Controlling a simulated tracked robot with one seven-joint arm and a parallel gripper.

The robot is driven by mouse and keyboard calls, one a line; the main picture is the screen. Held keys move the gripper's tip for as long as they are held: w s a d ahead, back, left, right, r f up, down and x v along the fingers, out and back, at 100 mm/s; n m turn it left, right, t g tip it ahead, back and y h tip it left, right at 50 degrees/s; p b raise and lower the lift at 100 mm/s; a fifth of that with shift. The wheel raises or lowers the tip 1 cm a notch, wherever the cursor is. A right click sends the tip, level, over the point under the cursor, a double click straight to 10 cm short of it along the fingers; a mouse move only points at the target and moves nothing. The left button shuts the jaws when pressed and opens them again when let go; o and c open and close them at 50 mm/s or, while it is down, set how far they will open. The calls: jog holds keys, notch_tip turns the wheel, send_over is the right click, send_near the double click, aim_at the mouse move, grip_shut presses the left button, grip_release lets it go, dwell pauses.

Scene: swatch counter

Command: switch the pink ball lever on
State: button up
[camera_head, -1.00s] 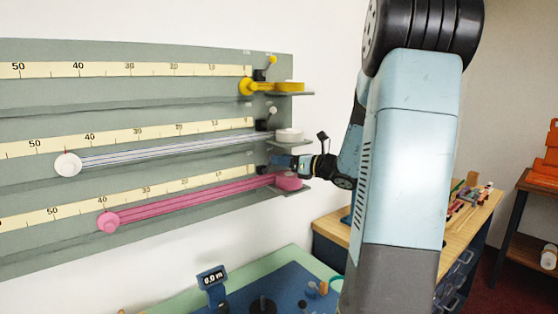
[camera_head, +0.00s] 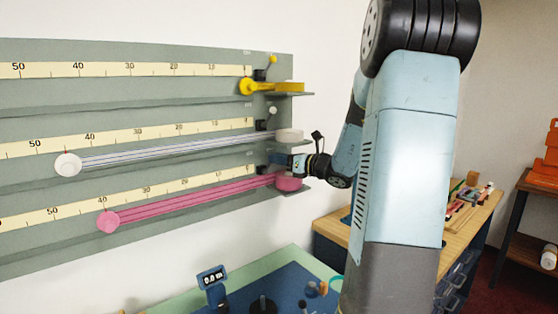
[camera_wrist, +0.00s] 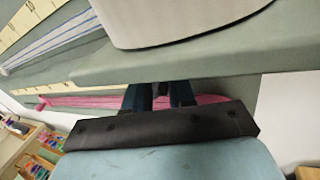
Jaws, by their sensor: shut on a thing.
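My gripper (camera_head: 278,158) is at the right end of the lowest row on the wall board, just above the pink reel (camera_head: 289,184). It is shut at the place of the pink ball lever, whose ball is hidden by the fingers. In the wrist view the dark fingers (camera_wrist: 160,97) are close together under a shelf, with the pink ribbon (camera_wrist: 85,101) behind them. The lever's tilt cannot be seen. A pink ribbon (camera_head: 190,200) runs left from the reel to a pink disc (camera_head: 108,222).
Above are the white ball lever (camera_head: 273,110) with its white reel (camera_head: 289,135) and the yellow ball lever (camera_head: 272,59) with its yellow reel (camera_head: 290,87). The white reel's shelf (camera_wrist: 190,62) lies close over my gripper. A counter with a display (camera_head: 212,277) stands below.

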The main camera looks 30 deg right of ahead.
grip_shut()
jog(key=shift+a+r+n+g, duration=0.25)
jog(key=shift+a+n+g, duration=0.05)
jog(key=shift+n, duration=0.5)
jog(key=o, duration=0.9)
grip_release()
jog(key=shift+c, duration=0.2)
jog(key=shift+s, duration=0.1)
jog(key=v, duration=1.3)
jog(key=shift+s, duration=0.4)
jog(key=shift+d, duration=0.1)
